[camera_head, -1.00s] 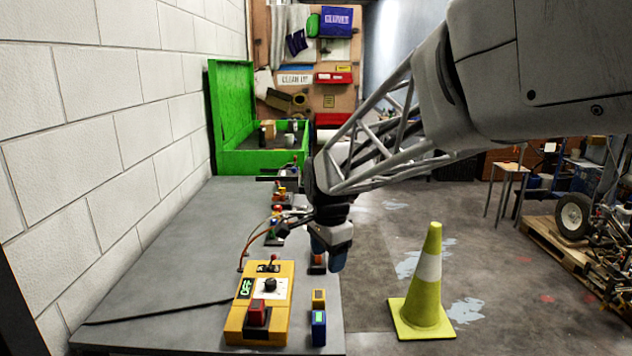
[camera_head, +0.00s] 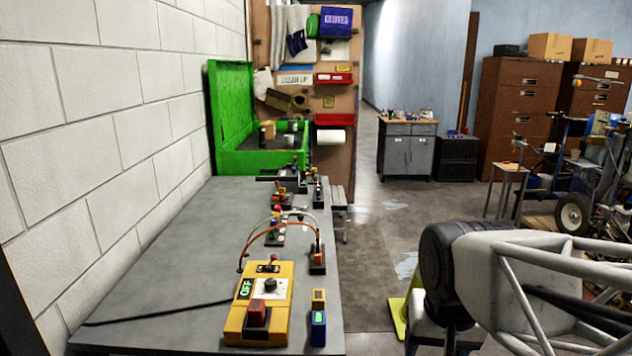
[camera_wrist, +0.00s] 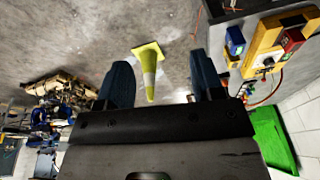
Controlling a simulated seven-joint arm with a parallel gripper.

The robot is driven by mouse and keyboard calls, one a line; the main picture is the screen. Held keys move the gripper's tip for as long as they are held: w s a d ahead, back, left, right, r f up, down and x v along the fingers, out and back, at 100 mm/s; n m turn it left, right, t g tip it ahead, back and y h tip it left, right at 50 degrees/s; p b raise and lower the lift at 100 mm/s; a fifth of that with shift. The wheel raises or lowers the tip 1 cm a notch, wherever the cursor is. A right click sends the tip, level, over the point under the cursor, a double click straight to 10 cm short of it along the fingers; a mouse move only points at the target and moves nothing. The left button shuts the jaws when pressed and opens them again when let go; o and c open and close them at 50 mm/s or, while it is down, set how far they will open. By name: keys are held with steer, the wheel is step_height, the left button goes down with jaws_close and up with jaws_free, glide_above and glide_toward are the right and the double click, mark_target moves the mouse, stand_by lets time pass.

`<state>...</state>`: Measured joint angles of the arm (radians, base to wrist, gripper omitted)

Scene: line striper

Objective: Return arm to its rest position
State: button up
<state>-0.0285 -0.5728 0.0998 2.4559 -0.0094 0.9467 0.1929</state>
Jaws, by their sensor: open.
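My arm shows at the lower right in the head view, to the right of the grey table (camera_head: 150,290) and away from it. Its fingertips are out of the head view. In the wrist view my gripper (camera_wrist: 160,82) has its two blue fingers well apart with nothing between them. The yellow cone with a white band (camera_wrist: 149,68) stands on the floor beyond the fingers. In the head view the cone (camera_head: 398,318) is mostly hidden behind my arm.
On the table are a yellow control box (camera_head: 262,325) reading OFF, a blue block (camera_head: 318,328), and cables with several small connectors. A green open box (camera_head: 262,163) stands at the far end. A white block wall bounds the left. Floor beyond the table is fairly clear.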

steer(key=shift+n, duration=0.8)
steer(key=s, duration=0.1)
steer(key=s+f, duration=0.1)
steer(key=s+d, duration=0.1)
steer(key=s, duration=0.1)
steer(key=shift+d+f, duration=0.1)
steer(key=shift+f, duration=0.1)
steer(key=shift+c, duration=0.2)
stand_by(1.0)
